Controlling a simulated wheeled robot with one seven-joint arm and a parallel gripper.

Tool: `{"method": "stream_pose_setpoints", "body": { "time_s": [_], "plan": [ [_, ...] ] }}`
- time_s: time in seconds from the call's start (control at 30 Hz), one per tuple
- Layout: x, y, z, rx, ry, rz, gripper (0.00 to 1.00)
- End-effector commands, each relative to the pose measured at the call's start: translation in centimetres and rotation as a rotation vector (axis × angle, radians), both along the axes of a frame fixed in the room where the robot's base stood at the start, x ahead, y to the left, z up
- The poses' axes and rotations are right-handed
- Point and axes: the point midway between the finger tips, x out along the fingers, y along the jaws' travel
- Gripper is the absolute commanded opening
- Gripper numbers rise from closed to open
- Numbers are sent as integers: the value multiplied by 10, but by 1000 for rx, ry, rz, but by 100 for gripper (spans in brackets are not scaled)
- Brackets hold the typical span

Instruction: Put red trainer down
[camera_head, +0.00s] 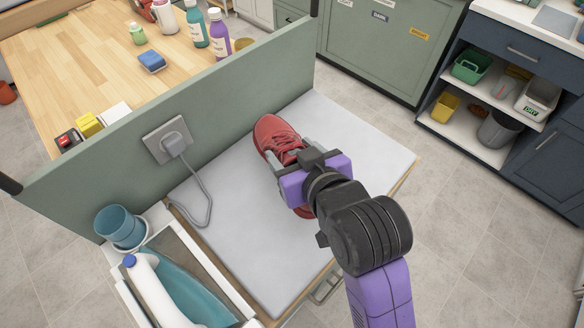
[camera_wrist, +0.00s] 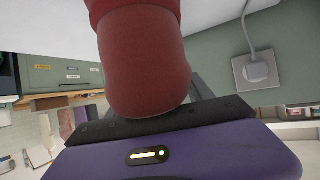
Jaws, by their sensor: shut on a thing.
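The red trainer (camera_head: 274,139) is at the white-grey table top (camera_head: 243,242), with its laces facing up and its toe toward the green partition. My gripper (camera_head: 290,163) is shut on the trainer, its fingers around the shoe's middle. Part of the shoe is hidden behind my gripper and arm. In the wrist view the red trainer (camera_wrist: 145,65) fills the upper middle, close in front of the purple gripper body. I cannot tell whether the sole touches the table top.
A green partition (camera_head: 235,115) with a socket and plugged-in cable (camera_head: 175,143) borders the table on the left. The table top is bare right of and below the trainer.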

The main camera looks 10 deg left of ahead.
Motion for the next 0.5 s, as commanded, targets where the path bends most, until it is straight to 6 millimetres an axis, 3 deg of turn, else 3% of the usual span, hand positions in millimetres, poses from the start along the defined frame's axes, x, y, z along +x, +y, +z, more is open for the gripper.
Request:
{"method": "stream_pose_setpoints", "body": {
  "time_s": [0.5],
  "plan": [
    [0,0,-56,0,-1,0,8]
  ]
}}
